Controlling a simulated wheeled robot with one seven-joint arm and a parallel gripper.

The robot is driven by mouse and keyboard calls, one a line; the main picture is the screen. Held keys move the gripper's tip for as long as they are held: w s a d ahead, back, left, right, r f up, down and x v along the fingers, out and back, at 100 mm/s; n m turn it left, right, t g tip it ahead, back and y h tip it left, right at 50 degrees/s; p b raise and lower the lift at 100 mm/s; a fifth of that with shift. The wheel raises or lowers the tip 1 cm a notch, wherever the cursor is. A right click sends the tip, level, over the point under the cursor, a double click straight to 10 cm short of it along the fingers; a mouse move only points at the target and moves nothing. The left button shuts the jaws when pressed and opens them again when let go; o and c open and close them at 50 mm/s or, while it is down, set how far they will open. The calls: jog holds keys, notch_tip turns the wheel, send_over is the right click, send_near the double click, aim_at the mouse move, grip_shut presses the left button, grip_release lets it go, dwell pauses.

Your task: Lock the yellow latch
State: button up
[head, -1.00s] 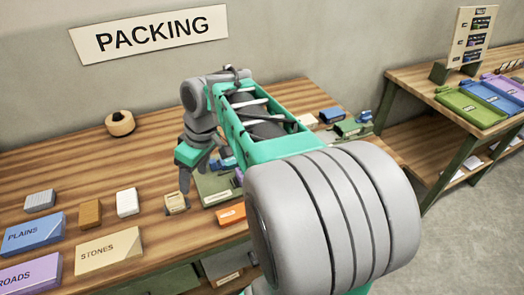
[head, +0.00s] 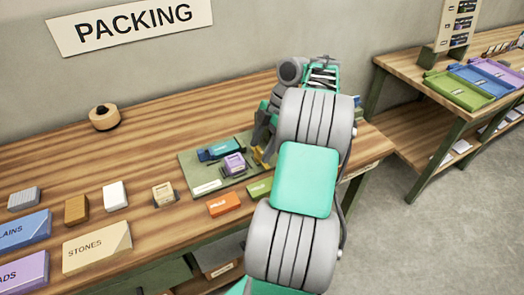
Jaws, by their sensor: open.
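A small yellow piece (head: 259,156), likely the yellow latch, shows at the right side of a green board (head: 190,172) on the packing table. It is small and partly hidden by my arm, so its position, locked or not, cannot be told. My gripper (head: 264,138) is open and points down at the board's right end, close above or beside the yellow piece. Contact cannot be told. My arm hides much of the gripper and the board's right side.
A blue item (head: 221,150) and a purple block (head: 235,164) sit on the board. Orange (head: 223,204) and green (head: 259,189) blocks lie in front. A tan block (head: 163,194) is left. A tape roll (head: 105,117) stands behind. The table's left back is clear.

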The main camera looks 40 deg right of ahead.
jog(key=shift+c, duration=0.4)
grip_shut()
